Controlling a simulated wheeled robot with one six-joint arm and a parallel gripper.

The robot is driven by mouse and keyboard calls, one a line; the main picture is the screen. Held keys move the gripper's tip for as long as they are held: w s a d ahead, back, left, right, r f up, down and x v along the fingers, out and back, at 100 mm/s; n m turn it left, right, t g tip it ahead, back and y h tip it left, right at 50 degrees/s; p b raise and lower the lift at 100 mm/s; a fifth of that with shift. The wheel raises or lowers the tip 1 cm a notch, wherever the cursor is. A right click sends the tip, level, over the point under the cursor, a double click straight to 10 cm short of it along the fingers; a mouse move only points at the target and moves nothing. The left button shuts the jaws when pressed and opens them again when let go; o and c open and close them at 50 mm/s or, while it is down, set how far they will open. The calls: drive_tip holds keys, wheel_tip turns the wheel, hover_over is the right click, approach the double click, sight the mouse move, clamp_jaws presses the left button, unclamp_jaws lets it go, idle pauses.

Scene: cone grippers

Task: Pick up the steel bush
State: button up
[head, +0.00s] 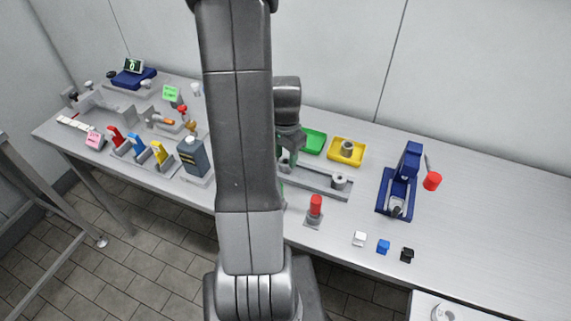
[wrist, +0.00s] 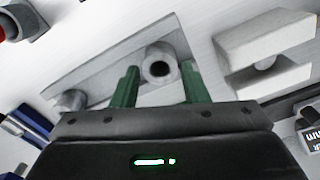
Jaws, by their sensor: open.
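A grey metal bush (wrist: 158,62) with a dark bore stands on a flat grey bar (wrist: 108,78) in the wrist view. My gripper (wrist: 160,70) is open, with one green finger on each side of this bush. I cannot tell whether the fingers touch it.
Behind the bar are a green tray (head: 313,141) and a yellow tray (head: 333,153) holding a grey ring (head: 347,147). A red-topped post (head: 315,205) stands in front. A blue press (head: 397,185) is to the right. A slotted pale block (wrist: 265,50) is close to the gripper.

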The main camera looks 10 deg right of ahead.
sight(285, 162)
drive_tip(key=shift+f, duration=1.55)
drive_tip(key=c, duration=0.7)
drive_tip(key=shift+r, duration=0.1)
